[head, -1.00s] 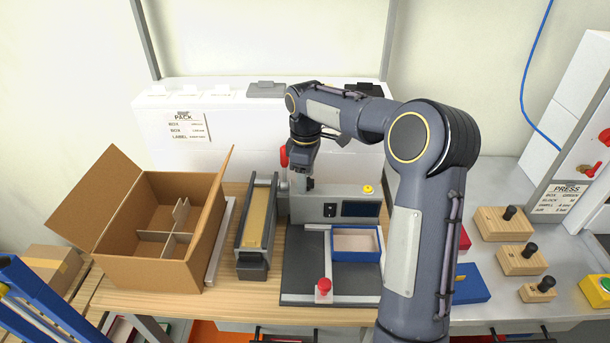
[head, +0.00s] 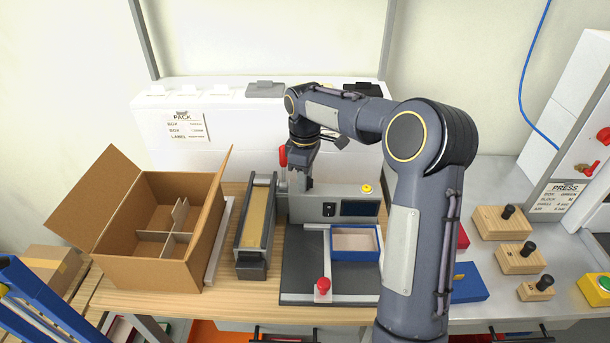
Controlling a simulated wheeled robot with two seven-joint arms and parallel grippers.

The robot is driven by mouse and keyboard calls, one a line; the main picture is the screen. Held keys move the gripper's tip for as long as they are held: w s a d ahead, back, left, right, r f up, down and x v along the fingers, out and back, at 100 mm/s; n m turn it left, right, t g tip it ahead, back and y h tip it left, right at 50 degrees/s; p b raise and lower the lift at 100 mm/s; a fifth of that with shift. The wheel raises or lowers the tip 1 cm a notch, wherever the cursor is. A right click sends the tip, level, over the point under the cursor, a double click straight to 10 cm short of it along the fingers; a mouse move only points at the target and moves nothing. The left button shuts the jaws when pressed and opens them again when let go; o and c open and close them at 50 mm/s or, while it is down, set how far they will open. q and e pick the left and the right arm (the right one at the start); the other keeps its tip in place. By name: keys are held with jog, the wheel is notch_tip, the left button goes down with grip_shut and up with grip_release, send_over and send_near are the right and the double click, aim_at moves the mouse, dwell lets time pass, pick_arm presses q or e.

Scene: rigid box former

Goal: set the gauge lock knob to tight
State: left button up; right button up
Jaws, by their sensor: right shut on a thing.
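My right gripper (head: 303,177) points down at the left end of the grey box former (head: 328,190), next to a red handle (head: 283,156). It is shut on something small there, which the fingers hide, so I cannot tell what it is. A red knob (head: 323,285) stands upright at the front of the former's dark base plate, at the end of a light rail, apart from the gripper. I see no label that names either red part as the gauge lock knob. My left gripper is not in view.
A blue-rimmed tray (head: 378,252) sits on the base plate. An open carton (head: 140,272) with dividers and a narrow dark holder (head: 240,258) stand to the left. Wooden blocks with black knobs (head: 517,262) stand at the right. My right arm covers the bench right of the former.

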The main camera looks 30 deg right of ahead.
jog(key=m+p, duration=0.1)
jog(key=m, duration=0.2)
jog(key=shift+r+m, duration=0.1)
jog(key=shift+m, duration=0.2)
jog(key=m, duration=0.4)
jog(key=shift+d+m+p, duration=0.1)
jog(key=shift+m+p, duration=0.2)
jog(key=shift+p, duration=0.05)
jog(key=m, duration=0.4)
jog(key=shift+m+p, duration=0.3)
jog(key=shift+p, duration=0.05)
jog(key=shift+d+m+p, duration=0.15)
jog(key=shift+m+p, duration=0.15)
jog(key=shift+m, duration=2)
jog(key=o, duration=1)
jog(key=shift+c, duration=0.2)
